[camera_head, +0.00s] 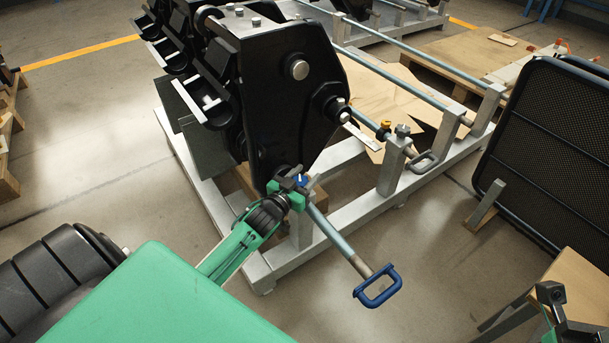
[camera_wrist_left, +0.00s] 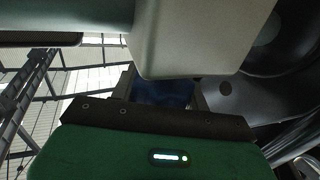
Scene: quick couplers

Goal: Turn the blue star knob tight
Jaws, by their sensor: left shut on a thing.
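The blue star knob (camera_head: 301,181) sits near the top of a metal post at the lower front of the black coupler (camera_head: 284,95). My left gripper (camera_head: 293,183) is at the knob and shut on it, hiding most of it. In the left wrist view the knob (camera_wrist_left: 163,92) is a dark blue shape between the fingers, partly covered by a pale metal block. A steel rod with a blue loop handle (camera_head: 377,286) runs past the post. My right gripper (camera_head: 550,294) shows only in part at the lower right edge, away from the knob; its jaw state is unclear.
The coupler stands on a grey metal frame (camera_head: 222,222). A second post (camera_head: 393,165) with a yellow knob (camera_head: 385,125) and a grey knob (camera_head: 403,130) stands farther right. A black mesh panel (camera_head: 545,150) and a wooden table (camera_head: 572,295) are at the right.

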